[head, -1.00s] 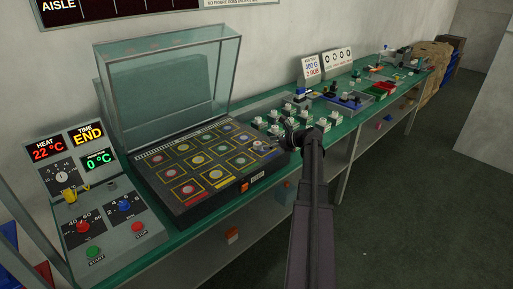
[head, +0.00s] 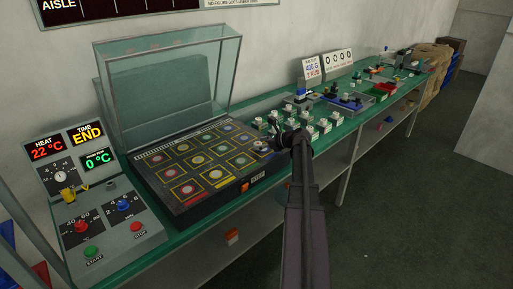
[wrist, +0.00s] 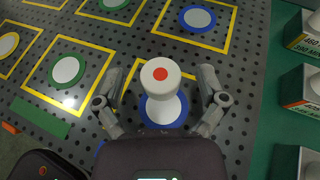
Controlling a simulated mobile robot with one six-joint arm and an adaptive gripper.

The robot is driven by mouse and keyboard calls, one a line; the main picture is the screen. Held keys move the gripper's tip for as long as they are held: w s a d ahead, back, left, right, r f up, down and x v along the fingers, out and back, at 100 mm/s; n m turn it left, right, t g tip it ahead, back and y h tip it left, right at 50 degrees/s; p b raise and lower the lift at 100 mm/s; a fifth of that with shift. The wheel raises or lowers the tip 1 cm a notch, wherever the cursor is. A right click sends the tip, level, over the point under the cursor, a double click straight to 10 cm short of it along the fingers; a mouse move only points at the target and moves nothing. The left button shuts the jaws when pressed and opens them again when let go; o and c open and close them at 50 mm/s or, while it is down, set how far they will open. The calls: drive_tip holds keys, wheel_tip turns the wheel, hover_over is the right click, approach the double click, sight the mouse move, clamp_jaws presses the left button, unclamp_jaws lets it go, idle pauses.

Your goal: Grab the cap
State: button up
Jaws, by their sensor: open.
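A white round cap (wrist: 160,78) with a red dot on top stands over a blue ring on the dark perforated plate (wrist: 85,110) in the wrist view. In the head view the cap (head: 262,145) is a small pale shape at the plate's right edge, partly hidden by my gripper. My gripper (wrist: 160,92) is open, with one finger on each side of the cap and a visible gap on both sides. In the head view my gripper (head: 278,143) is at the right edge of the plate. Whether its fingers are level with the cap is hard to tell.
Ringed discs in yellow squares cover the plate, under a raised glass lid (head: 165,85). Several white-topped blocks (head: 310,128) stand close on the right of the green bench. A control panel (head: 97,195) is at the left, showing END.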

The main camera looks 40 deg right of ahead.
sight(259, 143)
drive_tip(key=c, duration=0.9)
drive_tip(key=shift+r, duration=0.15)
wheel_tip(259, 143, up, 3)
drive_tip(key=p, duration=0.3)
drive_tip(key=shift+r+p, duration=0.2)
drive_tip(key=shift+p, duration=0.2)
drive_tip(key=s, duration=0.5)
drive_tip(key=s+d+r, duration=0.1)
drive_tip(key=s, duration=0.4)
drive_tip(key=s+d+p, duration=0.1)
drive_tip(key=s, duration=0.5)
drive_tip(key=shift+d+r, duration=0.15)
